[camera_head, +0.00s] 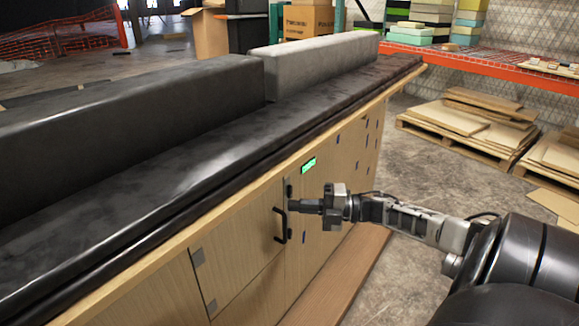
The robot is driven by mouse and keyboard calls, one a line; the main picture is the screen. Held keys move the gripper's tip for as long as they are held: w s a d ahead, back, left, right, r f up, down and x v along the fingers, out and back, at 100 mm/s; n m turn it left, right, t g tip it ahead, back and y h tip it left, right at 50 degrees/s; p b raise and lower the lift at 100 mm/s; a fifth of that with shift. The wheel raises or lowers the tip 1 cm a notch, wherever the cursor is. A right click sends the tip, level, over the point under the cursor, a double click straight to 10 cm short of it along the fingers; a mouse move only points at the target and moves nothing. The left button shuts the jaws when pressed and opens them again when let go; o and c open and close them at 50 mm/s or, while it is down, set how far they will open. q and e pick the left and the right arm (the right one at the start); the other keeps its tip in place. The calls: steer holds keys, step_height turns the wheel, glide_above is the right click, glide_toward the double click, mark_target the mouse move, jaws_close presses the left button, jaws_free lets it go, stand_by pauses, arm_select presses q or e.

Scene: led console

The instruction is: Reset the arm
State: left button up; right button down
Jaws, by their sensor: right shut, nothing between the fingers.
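My right arm comes in from the lower right. Its gripper (307,206) is shut and empty, pointing left in front of the wooden cabinet front. It is close to the black door handle (281,226); I cannot tell whether it touches anything. A small lit green display (308,165) sits on the cabinet front just above the gripper. The cabinet door (238,250) with the handle looks closed. My left gripper is not in view.
The cabinet has a long black padded top (190,170) with a dark block (130,110) and a grey block (315,63) on it. Pallets with boards (470,125) lie on the floor at right. An orange shelf (500,67) stands behind. Concrete floor between is clear.

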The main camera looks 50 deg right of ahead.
steer(key=s+a+f+m+h+p, duration=0.1)
steer(key=a+f+m+h, duration=0.2)
steer(key=a, duration=0.4)
steer(key=s+a+f+m+t+h, duration=0.1)
steer(key=s+a+f+m, duration=0.1)
steer(key=a+f+m, duration=0.3)
steer(key=s+a+f+m+h+p, duration=0.1)
steer(key=a+f+m, duration=0.1)
steer(key=a+m, duration=0.45)
steer(key=s+a+m+g+h, duration=0.1)
steer(key=s+a+m+g, duration=0.1)
steer(key=s+a+m, duration=0.2)
steer(key=s+a+r+m+g+h, duration=0.1)
steer(key=s+a+m, duration=0.4)
steer(key=a, duration=0.5)
steer(key=shift+s+a+r+g+h, duration=0.15)
steer(key=shift+s+a+g+h, duration=0.2)
steer(key=shift+s+g, duration=0.35)
